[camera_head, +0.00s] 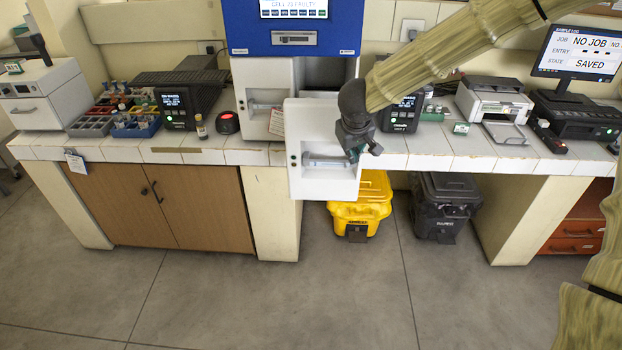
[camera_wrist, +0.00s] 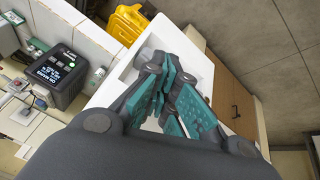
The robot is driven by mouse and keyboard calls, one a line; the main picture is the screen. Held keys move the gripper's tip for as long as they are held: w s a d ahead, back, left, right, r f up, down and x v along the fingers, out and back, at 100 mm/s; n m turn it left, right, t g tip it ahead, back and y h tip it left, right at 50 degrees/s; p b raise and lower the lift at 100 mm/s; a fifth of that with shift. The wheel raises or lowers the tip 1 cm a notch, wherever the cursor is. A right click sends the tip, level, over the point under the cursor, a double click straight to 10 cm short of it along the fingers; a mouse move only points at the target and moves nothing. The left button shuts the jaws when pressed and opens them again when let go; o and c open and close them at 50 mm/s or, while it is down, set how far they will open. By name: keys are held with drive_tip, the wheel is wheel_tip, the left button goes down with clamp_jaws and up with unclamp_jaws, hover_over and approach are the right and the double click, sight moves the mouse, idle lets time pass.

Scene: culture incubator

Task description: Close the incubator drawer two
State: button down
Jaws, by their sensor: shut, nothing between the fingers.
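The incubator (camera_head: 240,38) has a blue top with a screen and a white lower body, at the back middle of the bench. One white drawer (camera_head: 310,118) stands pulled out past the bench edge, with a recessed handle in its front. The drawer front to its left (camera_head: 262,85) sits flush with the body. My gripper (camera_head: 362,156) is at the right side of the pulled-out drawer's front, shut and empty. In the wrist view my gripper's teal fingers (camera_wrist: 178,98) are together in front of the white drawer (camera_wrist: 196,62). I cannot tell whether they touch it.
A yellow bin (camera_head: 362,208) and a dark bin (camera_head: 445,208) stand under the bench. A small dark device (camera_wrist: 58,75) and a printer (camera_head: 494,103) lie to the right on the bench. A tube rack (camera_head: 135,126) is on the left. The floor in front is clear.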

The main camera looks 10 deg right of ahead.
drive_tip(key=w+d+f+n+t+h+b, duration=0.25)
drive_tip(key=d+f+n+t+b, duration=0.4)
drive_tip(key=d+n+t, duration=0.35)
drive_tip(key=s+a+f+n+t+y+b, duration=0.1)
drive_tip(key=s+a+f+n+y+b, duration=0.25)
drive_tip(key=s+a+n+y, duration=0.8)
drive_tip(key=y+p, duration=0.2)
drive_tip(key=p, duration=0.3)
approach(312, 164)
drive_tip(key=w+a, duration=0.3)
drive_tip(key=shift+w+d+r+n, duration=0.1)
drive_tip(key=shift+w+d+n, duration=0.15)
drive_tip(key=shift+w+n, duration=0.2)
drive_tip(key=shift+w, duration=0.1)
